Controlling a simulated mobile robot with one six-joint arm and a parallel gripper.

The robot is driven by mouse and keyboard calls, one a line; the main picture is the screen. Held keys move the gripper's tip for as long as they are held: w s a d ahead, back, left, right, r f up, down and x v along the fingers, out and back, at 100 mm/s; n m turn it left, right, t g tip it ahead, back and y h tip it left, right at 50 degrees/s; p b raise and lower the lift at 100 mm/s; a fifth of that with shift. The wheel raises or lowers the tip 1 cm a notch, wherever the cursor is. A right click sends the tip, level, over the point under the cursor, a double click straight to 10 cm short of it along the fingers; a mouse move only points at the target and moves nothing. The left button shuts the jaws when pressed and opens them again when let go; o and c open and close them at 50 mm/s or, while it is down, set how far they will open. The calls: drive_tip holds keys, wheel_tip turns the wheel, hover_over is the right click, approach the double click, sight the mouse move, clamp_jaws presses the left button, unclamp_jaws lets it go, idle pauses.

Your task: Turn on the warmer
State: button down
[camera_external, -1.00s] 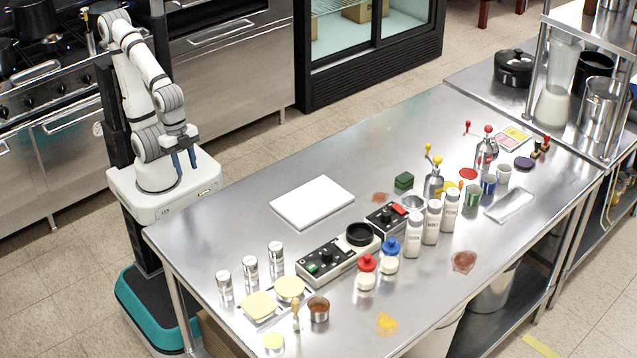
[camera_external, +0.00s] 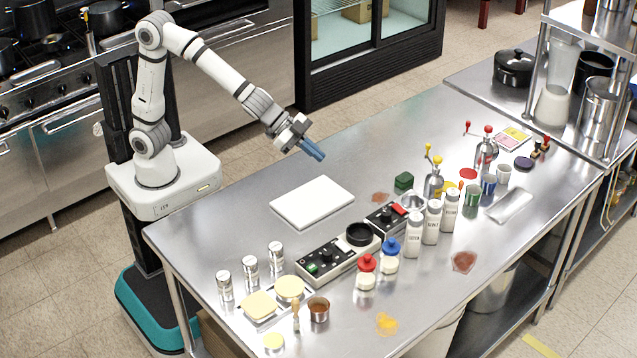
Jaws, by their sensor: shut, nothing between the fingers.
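A long grey and black control unit (camera_external: 322,268) lies on the steel table, with a green button at its left end and a black round cup (camera_external: 359,234) at its right end. A smaller dark unit (camera_external: 381,221) with a red switch (camera_external: 399,210) sits just behind and to the right of it. I cannot tell from labels which one is the warmer. My gripper (camera_external: 316,154) is shut and empty, its blue fingers together. It hangs in the air above the table, behind the white board and well away from both units.
A white board (camera_external: 312,202) lies between my gripper and the units. Red-lidded (camera_external: 366,272) and blue-lidded (camera_external: 389,256) jars and tall white shakers (camera_external: 431,222) stand close to the units. Small canisters (camera_external: 250,270) stand at the left. The table's back middle is clear.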

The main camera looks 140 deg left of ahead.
drive_tip(key=w+a+f+m+t+h, duration=0.1)
drive_tip(key=a+f, duration=0.3)
drive_tip(key=a, duration=0.4)
drive_tip(key=w+a+f+m+t+h+p, duration=0.1)
drive_tip(key=w+a+f+t+h, duration=0.1)
drive_tip(key=a, duration=0.7)
wheel_tip(320, 180, down, 3)
drive_tip(key=shift+w+a+r+t+h+p, duration=0.15)
drive_tip(key=shift+w+a+t+h+p, duration=0.15)
drive_tip(key=shift+w+h, duration=0.65)
drive_tip(key=p, duration=0.2)
hover_over(390, 205)
drive_tip(key=f, duration=0.3)
drive_tip(key=shift+w+f, duration=0.2)
drive_tip(key=shift+f, duration=0.1)
wheel_tip(390, 205, down, 3)
drive_tip(key=shift+s+f, duration=0.1)
drive_tip(key=shift+f, duration=0.5)
